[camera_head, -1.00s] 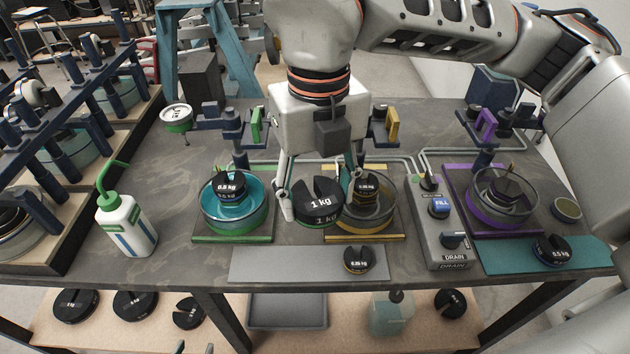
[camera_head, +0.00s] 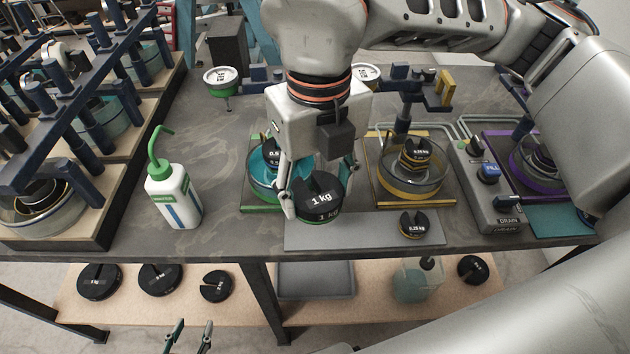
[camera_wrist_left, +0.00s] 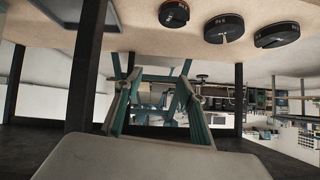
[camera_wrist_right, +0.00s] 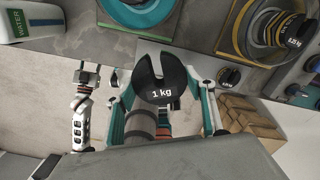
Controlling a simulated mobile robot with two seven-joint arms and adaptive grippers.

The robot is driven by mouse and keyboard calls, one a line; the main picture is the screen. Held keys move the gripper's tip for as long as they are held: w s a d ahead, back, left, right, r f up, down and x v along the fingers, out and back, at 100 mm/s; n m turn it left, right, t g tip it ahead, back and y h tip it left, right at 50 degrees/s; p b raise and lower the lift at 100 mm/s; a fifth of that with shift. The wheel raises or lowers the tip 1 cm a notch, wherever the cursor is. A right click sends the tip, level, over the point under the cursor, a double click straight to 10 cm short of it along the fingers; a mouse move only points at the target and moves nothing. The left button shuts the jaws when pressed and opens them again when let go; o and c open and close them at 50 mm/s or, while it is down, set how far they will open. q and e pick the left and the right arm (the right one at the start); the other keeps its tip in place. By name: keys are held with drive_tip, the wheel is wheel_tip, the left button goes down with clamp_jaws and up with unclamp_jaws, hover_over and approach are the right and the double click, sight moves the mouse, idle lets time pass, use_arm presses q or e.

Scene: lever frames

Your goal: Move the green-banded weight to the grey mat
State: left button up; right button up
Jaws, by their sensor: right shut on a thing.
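The green-banded weight (camera_head: 321,203) is a black slotted disc marked 1 kg. My right gripper (camera_head: 319,186) is shut on it, with a finger on either side; both also show in the right wrist view, the weight (camera_wrist_right: 158,82) between the fingers. The grey mat (camera_head: 365,233) lies at the table's front edge. The weight overlaps the mat's left back part in the head view; I cannot tell how high above it. My left gripper (camera_head: 190,338) is open and empty, low in front of the table; its fingers (camera_wrist_left: 158,100) stand apart in the left wrist view.
A 0.25 kg weight (camera_head: 416,228) sits at the mat's right end. Behind stand the green-framed teal bath (camera_head: 258,187) and the yellow-framed bath (camera_head: 412,184). A wash bottle (camera_head: 175,196) stands left, with bare table between it and the mat. Several weights lie on the lower shelf.

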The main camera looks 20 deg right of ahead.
use_arm(q)
drive_tip(key=shift+f, duration=0.1)
use_arm(e)
drive_tip(key=shift+f, duration=0.15)
drive_tip(key=shift+f+b, duration=1.45)
drive_tip(key=shift+f, duration=1.15)
drive_tip(key=shift+f+b, duration=0.3)
drive_tip(key=shift+f, duration=0.2)
use_arm(q)
drive_tip(key=shift+w+a+f, duration=0.2)
drive_tip(key=shift+w+f, duration=0.05)
drive_tip(key=shift+f, duration=0.2)
drive_tip(key=shift+w+a+f, duration=0.2)
drive_tip(key=shift+w+f, duration=0.05)
drive_tip(key=shift+f, duration=0.2)
use_arm(e)
drive_tip(key=shift+f+b, duration=0.3)
drive_tip(key=shift+f, duration=0.15)
use_arm(q)
drive_tip(key=shift+s+d+f, duration=0.1)
drive_tip(key=shift+s+f, duration=0.55)
drive_tip(key=shift+w, duration=0.25)
use_arm(e)
drive_tip(key=shift+f, duration=0.1)
